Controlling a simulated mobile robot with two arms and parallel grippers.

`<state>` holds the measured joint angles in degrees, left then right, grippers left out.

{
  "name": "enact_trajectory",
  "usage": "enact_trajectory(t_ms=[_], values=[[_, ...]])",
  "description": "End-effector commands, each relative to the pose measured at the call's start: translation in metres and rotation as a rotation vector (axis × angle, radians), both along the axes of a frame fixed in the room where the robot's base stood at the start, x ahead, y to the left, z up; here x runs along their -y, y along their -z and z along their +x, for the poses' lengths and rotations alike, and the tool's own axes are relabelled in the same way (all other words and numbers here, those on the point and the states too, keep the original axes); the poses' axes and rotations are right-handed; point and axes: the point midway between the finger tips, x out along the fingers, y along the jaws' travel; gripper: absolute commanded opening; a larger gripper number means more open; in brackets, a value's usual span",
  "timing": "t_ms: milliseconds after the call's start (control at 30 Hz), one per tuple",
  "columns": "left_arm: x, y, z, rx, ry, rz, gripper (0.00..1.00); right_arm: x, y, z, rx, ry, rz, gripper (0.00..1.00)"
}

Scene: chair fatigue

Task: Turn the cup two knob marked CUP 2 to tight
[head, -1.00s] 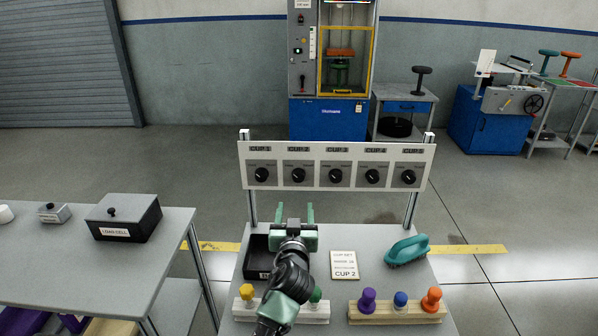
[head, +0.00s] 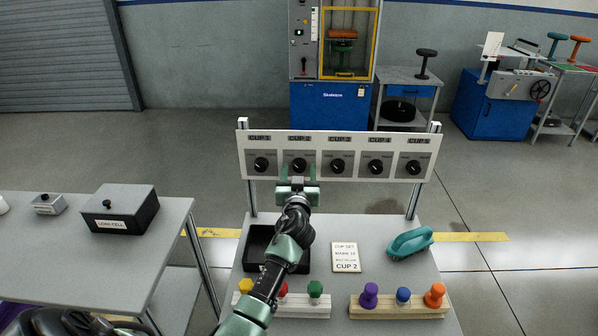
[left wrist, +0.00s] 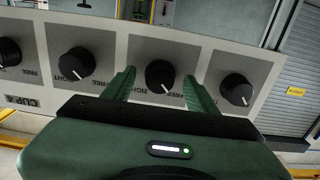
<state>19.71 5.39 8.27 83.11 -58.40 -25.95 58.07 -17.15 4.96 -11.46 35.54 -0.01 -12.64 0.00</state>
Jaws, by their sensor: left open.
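The CUP 2 knob (head: 299,165) is a round black knob with a white pointer line, second from the left on the white panel (head: 436,150). In the left wrist view the panel appears upside down, and the knob (left wrist: 160,75) shows its pointer toward the lower right, on the FREE side. My left gripper (head: 298,174) is open in front of the panel. Its green fingers (left wrist: 162,82) lie on either side of the CUP 2 knob with gaps; I cannot tell how deep they reach. My right gripper is not in view.
Neighbouring knobs CUP 1 (head: 261,164) and CUP 3 (head: 337,166) are close on both sides. Below are a black tray (head: 250,250), a CUP 2 card (head: 346,257), a teal brush (head: 410,243) and peg racks (head: 400,311). A load cell box (head: 120,209) stands on the left table.

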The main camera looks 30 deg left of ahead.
Motion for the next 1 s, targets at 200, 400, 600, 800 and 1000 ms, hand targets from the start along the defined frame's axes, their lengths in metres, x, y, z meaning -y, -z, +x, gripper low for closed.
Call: enact_trajectory(t_ms=[200, 400, 600, 800, 1000], values=[[0.000, 0.000, 0.000, 0.000, 0.000, 0.000, 0.50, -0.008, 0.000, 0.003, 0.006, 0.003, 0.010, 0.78], [0.000, 0.000, 0.000, 0.000, 0.000, 0.000, 0.00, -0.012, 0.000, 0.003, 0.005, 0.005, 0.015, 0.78], [0.000, 0.000, 0.000, -0.006, 0.000, 0.010, 0.00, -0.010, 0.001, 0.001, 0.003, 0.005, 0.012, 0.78], [0.000, 0.000, 0.000, -0.041, 0.000, 0.067, 0.00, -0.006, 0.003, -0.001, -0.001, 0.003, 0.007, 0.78], [0.000, 0.001, 0.000, -0.113, 0.000, 0.186, 0.00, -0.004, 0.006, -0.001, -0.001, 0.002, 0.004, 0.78]])
